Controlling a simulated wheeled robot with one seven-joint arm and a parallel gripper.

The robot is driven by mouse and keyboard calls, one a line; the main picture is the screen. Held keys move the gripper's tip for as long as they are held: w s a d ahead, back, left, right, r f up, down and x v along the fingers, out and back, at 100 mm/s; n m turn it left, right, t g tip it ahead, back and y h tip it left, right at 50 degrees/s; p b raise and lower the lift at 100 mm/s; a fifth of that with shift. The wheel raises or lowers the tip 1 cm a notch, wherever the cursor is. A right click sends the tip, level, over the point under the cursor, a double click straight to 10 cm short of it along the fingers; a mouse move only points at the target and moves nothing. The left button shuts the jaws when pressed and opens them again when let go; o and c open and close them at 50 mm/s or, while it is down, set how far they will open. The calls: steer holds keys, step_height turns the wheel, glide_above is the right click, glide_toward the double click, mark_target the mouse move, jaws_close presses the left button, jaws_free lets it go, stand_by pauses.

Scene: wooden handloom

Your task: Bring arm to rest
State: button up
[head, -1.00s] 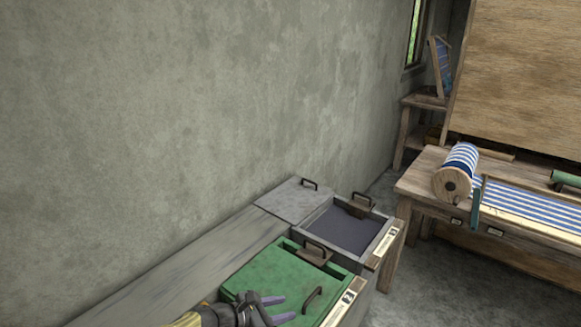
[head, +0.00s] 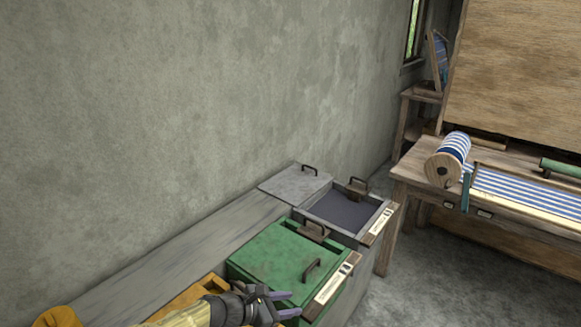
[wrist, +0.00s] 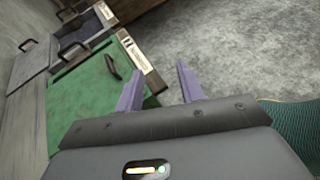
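My gripper (head: 286,304) is at the bottom of the head view, in front of the green-lidded bin. In the wrist view my gripper (wrist: 158,84) shows two purple fingers spread apart with nothing between them. The green lid (head: 285,256) lies on its bin, with a dark handle on top. The green lid also fills the left of the wrist view (wrist: 90,108). My gripper appears close to the bin's front edge; I cannot tell whether it touches.
A grey bin (head: 387,222) stands open behind the green one, its grey lid (head: 295,184) lying beside it. An orange bin (head: 190,297) is nearer. A loom with striped cloth (head: 520,188) stands at right. Bare floor (head: 430,280) lies between.

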steer(key=s+d+f+m+g+y+b, duration=0.3)
steer(key=s+d+m+y, duration=0.1)
steer(key=d+m, duration=0.25)
steer(key=s+d+f+m+g+y+b, duration=0.2)
steer(key=s+d+m+g+y+b, duration=0.15)
steer(key=d+m, duration=0.35)
steer(key=s+d+r+m+t+y+b, duration=0.3)
steer(key=s+r+m+y, duration=0.15)
steer(key=m, duration=0.55)
steer(key=w+p+v, duration=0.1)
steer(key=p+v, duration=0.6)
steer(key=v, duration=0.1)
steer(key=w+r+p+v, duration=0.1)
steer(key=w+p+v, duration=0.1)
steer(key=p+v, duration=0.5)
steer(key=shift+a+r+h+p, duration=0.35)
steer(key=shift+a+p, duration=0.1)
steer(key=shift+p, duration=0.35)
steer(key=shift+w+n, duration=0.1)
steer(key=shift+n, duration=0.15)
